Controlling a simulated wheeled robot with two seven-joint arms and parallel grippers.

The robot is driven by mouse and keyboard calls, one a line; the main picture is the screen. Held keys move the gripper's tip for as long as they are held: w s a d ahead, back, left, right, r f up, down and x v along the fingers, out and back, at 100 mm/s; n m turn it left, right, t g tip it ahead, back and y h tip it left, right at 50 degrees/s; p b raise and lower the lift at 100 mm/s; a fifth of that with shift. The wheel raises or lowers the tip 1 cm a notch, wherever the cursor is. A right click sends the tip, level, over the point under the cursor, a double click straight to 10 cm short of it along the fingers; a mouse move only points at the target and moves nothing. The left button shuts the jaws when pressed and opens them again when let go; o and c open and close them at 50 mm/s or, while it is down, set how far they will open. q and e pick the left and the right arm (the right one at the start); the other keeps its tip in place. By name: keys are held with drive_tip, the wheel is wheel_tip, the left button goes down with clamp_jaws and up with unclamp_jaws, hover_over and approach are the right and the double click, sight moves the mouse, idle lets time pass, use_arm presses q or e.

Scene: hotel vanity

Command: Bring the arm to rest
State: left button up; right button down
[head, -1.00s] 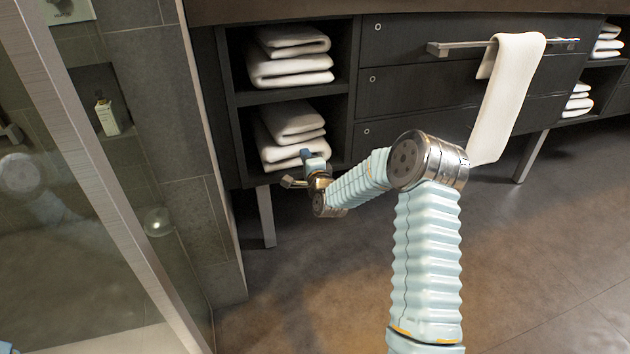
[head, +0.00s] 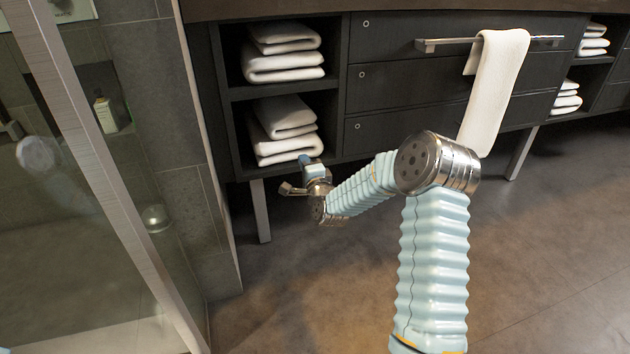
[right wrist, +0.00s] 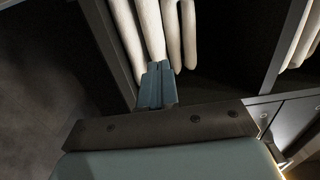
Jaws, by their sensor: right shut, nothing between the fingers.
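My right arm (head: 435,260) comes in from the bottom and bends left at its elbow. My right gripper (head: 304,161) is at the arm's far end, by the lower edge of the left shelf unit and in front of the lower stack of towels. In the right wrist view its blue fingers (right wrist: 157,86) are together, with nothing between them. White folded towels (right wrist: 158,35) show just beyond the fingertips; I cannot tell how wide the gap is. My left gripper is not in view.
The dark vanity has drawers (head: 400,80) and a bar (head: 440,45) with a white towel (head: 495,90). Towel stacks (head: 285,130) fill the left shelves. A glass shower partition (head: 100,190) stands at left. The floor (head: 560,250) at right is clear.

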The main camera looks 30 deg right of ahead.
drive_tip(key=v, duration=0.7)
drive_tip(key=s+a+f+n+g+y, duration=0.35)
drive_tip(key=a+f, duration=0.35)
drive_tip(key=f, duration=0.3)
drive_tip(key=s+a+f+n+g+y, duration=0.2)
drive_tip(key=s+a+f+n+g, duration=0.25)
drive_tip(key=a+f, duration=0.4)
drive_tip(key=s+a+f+n+g+y, duration=0.1)
drive_tip(key=s+a+f+n+g, duration=0.25)
drive_tip(key=s, duration=0.35)
drive_tip(key=s+a+f+n+g+y, duration=0.1)
drive_tip(key=s+a+f+n+g, duration=0.2)
drive_tip(key=s, duration=0.4)
drive_tip(key=s+a+f+n+g+y, duration=0.1)
drive_tip(key=s+a+f+n+g, duration=0.15)
drive_tip(key=s+f+n, duration=0.35)
wheel_tip(320, 180, up, 18)
drive_tip(key=s+a+m+p, duration=0.1)
drive_tip(key=p, duration=1.6)
drive_tip(key=shift+f+m, duration=0.25)
drive_tip(key=shift+m, duration=0.1)
drive_tip(key=shift+s+a, duration=0.1)
drive_tip(key=shift+s, duration=0.05)
